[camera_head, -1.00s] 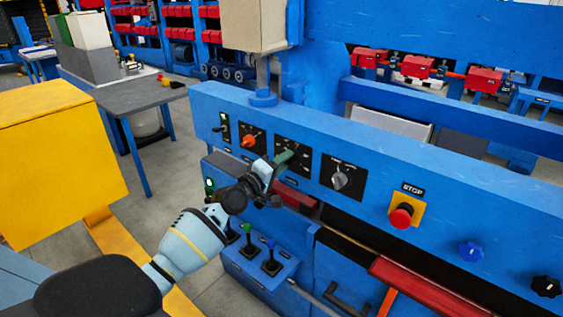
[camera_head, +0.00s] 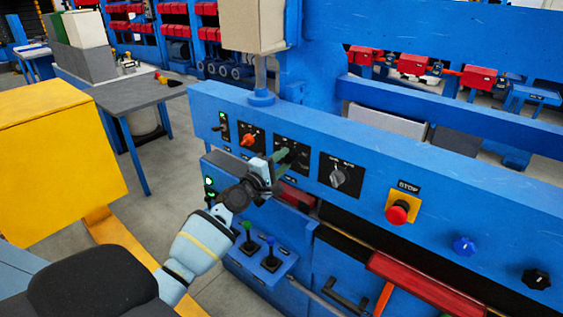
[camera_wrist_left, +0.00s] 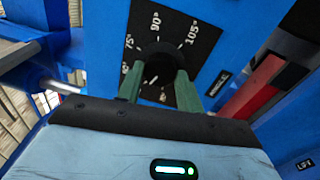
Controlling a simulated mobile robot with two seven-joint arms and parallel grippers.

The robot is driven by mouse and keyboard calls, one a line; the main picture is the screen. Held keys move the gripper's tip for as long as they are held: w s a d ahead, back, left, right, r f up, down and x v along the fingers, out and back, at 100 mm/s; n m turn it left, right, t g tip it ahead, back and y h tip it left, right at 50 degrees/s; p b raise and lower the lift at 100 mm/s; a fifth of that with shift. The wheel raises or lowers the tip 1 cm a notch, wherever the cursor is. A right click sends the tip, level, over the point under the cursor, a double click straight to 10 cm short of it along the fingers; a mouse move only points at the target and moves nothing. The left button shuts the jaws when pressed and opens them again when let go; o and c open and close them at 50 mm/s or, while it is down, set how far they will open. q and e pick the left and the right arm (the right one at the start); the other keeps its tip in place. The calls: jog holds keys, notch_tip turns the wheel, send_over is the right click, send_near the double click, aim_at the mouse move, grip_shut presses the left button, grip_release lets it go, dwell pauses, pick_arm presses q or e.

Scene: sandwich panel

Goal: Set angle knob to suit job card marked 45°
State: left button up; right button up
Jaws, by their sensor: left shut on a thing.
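The angle knob (camera_wrist_left: 160,68) is dark and round, on a black plate with white degree marks. In the left wrist view 75°, 90° and 105° read clearly; a mark further left is partly cut off. My left gripper (camera_wrist_left: 158,82) has its two green fingers on either side of the knob, shut on it. In the head view the left gripper (camera_head: 284,160) reaches the angle plate (camera_head: 302,149) on the blue panel and covers most of the knob. The knob's pointer cannot be made out. No job card marked 45° can be made out. My right gripper is not in view.
An orange knob (camera_head: 247,140) sits left of the angle plate and a grey selector knob (camera_head: 338,178) right of it. Further right are a red stop button (camera_head: 397,212) and a blue knob (camera_head: 464,246). Small levers (camera_head: 270,262) stand below my left wrist.

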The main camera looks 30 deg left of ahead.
pick_arm(q)
jog(key=o, duration=1)
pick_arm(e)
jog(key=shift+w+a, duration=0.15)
pick_arm(q)
jog(key=shift+s, duration=0.1)
jog(key=s, duration=0.7)
jog(key=shift+s+a+f+p, duration=0.3)
jog(key=shift+p, duration=0.05)
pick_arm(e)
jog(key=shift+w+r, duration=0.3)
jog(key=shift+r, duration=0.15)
